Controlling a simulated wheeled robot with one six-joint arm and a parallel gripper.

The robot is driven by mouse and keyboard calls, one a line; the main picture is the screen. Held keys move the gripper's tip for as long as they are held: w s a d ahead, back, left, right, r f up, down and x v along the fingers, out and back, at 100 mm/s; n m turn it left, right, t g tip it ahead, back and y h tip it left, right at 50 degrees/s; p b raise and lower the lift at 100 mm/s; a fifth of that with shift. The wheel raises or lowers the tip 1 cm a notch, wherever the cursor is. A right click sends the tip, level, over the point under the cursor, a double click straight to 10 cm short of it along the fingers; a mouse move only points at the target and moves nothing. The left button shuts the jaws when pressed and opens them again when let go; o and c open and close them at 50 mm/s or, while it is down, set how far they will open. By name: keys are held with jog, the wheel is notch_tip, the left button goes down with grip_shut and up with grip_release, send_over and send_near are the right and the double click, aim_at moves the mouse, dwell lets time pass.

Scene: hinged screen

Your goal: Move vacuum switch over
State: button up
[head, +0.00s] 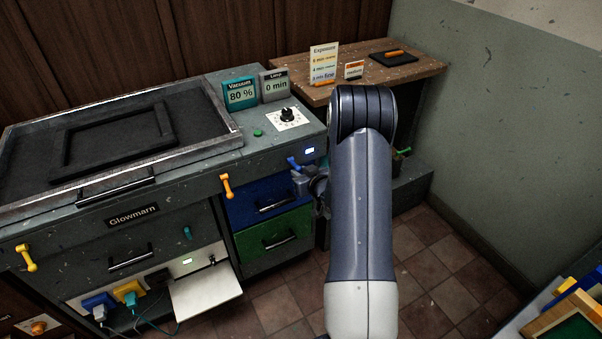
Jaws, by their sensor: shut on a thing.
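The cabinet front (270,160) carries a small blue switch lever (293,162) near its right end, beside a lit display (309,151). My gripper (301,178) is at this lever, shut on it as far as I can tell; my arm hides part of the jaws. A small teal lever (187,232) sits lower on the front. No lever shows a readable vacuum label. A teal sign (240,93) on top reads "Vacuum 80 %".
A grey sign (275,86) reads "Lamp 0 min", near a black knob (287,115). A yellow-orange lever (226,186) is left of my gripper. Blue (262,197) and green (275,240) drawers are below. A white flap (207,294) hangs open.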

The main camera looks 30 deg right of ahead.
jog(key=shift+f, duration=0.35)
jog(key=shift+f+b, duration=0.8)
jog(key=shift+b, duration=0.1)
jog(key=shift+f, duration=0.1)
